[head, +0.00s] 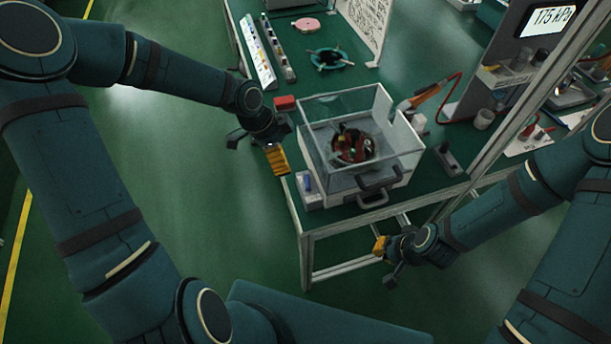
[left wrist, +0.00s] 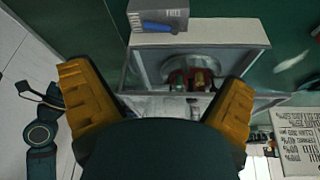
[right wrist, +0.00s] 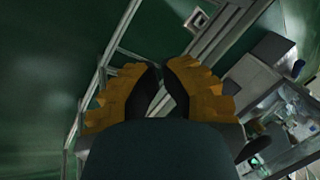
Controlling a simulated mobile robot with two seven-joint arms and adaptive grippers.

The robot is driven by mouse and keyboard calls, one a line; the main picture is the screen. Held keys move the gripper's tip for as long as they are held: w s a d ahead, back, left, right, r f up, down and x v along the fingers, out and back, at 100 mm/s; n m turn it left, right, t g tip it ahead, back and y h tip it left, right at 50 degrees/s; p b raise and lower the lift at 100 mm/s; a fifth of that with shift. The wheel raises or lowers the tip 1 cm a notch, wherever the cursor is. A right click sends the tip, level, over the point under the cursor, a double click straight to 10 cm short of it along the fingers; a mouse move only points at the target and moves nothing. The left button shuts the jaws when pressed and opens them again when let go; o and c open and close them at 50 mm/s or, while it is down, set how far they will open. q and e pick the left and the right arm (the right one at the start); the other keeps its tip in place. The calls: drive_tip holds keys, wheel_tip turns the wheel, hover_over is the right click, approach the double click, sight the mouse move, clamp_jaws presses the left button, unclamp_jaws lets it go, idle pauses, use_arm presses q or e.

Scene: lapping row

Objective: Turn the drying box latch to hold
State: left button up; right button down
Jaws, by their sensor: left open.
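The drying box (head: 330,140) is a clear-walled case on a pale base at the table's front edge, with red and dark parts inside; it also shows in the left wrist view (left wrist: 240,32). A small grey unit with a blue lever (head: 307,182) sits at its near left corner. My left gripper (head: 258,150) is open and empty, left of the box and apart from the lever. My right gripper (head: 384,260) looks shut and empty, below the table's front edge.
A red block (head: 285,103) stands at the table's left edge, close to my left gripper. Dark handles (head: 380,185) stick out from the box front. A dark stand (head: 448,160) is to its right. A metal post (head: 535,105) rises beside my right arm. The floor at left is clear.

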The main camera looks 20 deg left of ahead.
sight(307, 180)
use_arm(q)
drive_tip(key=b+x, duration=0.3)
drive_tip(key=x, duration=1)
drive_tip(key=shift+d+f, duration=0.15)
drive_tip(key=shift+f, duration=0.15)
